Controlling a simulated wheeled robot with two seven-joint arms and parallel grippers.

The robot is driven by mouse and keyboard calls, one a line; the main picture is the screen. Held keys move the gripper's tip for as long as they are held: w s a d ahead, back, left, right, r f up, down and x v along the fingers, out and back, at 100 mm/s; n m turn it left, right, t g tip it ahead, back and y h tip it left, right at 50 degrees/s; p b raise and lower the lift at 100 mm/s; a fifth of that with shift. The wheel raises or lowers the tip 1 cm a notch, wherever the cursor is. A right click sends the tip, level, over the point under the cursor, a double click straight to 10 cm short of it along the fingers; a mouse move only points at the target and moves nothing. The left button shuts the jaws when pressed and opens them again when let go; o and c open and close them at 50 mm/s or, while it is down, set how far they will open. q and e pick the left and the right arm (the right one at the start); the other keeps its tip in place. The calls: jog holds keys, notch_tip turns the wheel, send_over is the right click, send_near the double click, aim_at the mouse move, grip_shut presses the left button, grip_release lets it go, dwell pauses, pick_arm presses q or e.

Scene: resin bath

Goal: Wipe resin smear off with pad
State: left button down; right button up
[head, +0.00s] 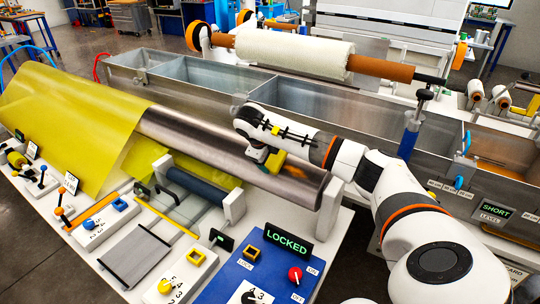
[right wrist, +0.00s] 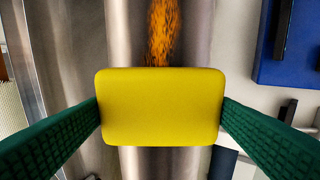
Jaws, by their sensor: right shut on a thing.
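My right gripper (head: 262,156) is over the big steel roller (head: 188,138) in the head view. It is shut on a yellow pad (right wrist: 160,107), whose sides are pinched by the green fingers in the right wrist view. A bit of the pad (head: 275,162) shows beside the gripper in the head view. An orange-brown resin smear (right wrist: 166,32) lies along the roller, running from the top of the right wrist view to the pad's edge. Any smear under the pad is hidden, and the head view does not show it. I cannot tell whether the pad touches the roller. My left gripper is out of view.
Yellow sheet (head: 75,120) drapes over the roller's left part. A long metal trough (head: 330,100) stands behind. In front are a blue panel (head: 225,285) with a red knob, a green "LOCKED" sign (head: 286,242), a dark blue roller (head: 200,188) and several levers.

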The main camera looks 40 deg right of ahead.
jog(key=shift+b+x, duration=0.8)
jog(key=shift+x, duration=0.15)
dwell(0.5)
jog(key=shift+s, duration=0.15)
jog(key=shift+s+d, duration=0.25)
jog(key=shift+s, duration=0.4)
jog(key=shift+s+d+p, duration=0.25)
jog(key=shift+s+p, duration=0.15)
jog(key=shift+s, duration=0.7)
jog(key=shift+s+d+f, duration=0.1)
jog(key=shift+s+d, duration=0.15)
jog(key=shift+s, duration=0.65)
jog(key=shift+s+d, duration=0.3)
jog(key=shift+s, duration=0.6)
jog(key=shift+s+d+f+b, duration=0.1)
jog(key=shift+s+d+b, duration=0.15)
jog(key=shift+s, duration=0.35)
jog(key=shift+s+d+r+b, duration=0.1)
jog(key=shift+s+b, duration=0.2)
jog(key=shift+s, duration=0.3)
jog(key=shift+s+d+f+b, duration=0.1)
jog(key=shift+s+d+b, duration=0.15)
jog(key=shift+s, duration=0.35)
jog(key=shift+a, duration=0.1)
jog(key=shift+w+a, duration=0.3)
jog(key=shift+w, duration=0.7)
jog(key=shift+w+a, duration=0.25)
jog(key=shift+w, duration=0.7)
